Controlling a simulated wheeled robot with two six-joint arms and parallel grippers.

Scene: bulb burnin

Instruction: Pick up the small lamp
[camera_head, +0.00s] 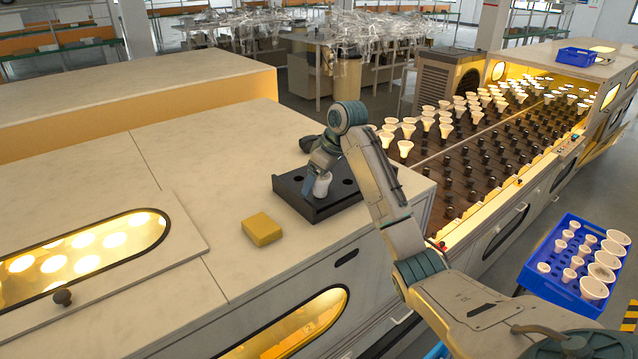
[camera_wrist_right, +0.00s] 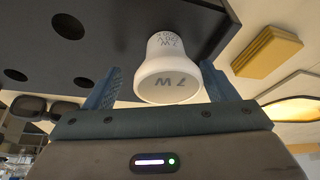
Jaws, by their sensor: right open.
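The small lamp (camera_head: 322,184) is white and sits at the black tray (camera_head: 306,208) on top of the cabinet. In the right wrist view the lamp (camera_wrist_right: 168,70) shows its wide round face marked "7W" toward the camera. My right gripper (camera_head: 318,168) is over the tray at the lamp. In the wrist view its two blue fingers stand apart on either side of the lamp, with a gap visible on the left; the jaws are open. My left gripper is not in view.
A yellow block (camera_head: 262,229) lies left of the tray on the bare cabinet top. The tray has several empty round holes. A blue crate (camera_head: 540,272) of lamps stands at the lower right. A rack of lamps (camera_head: 480,165) lies beyond my right arm.

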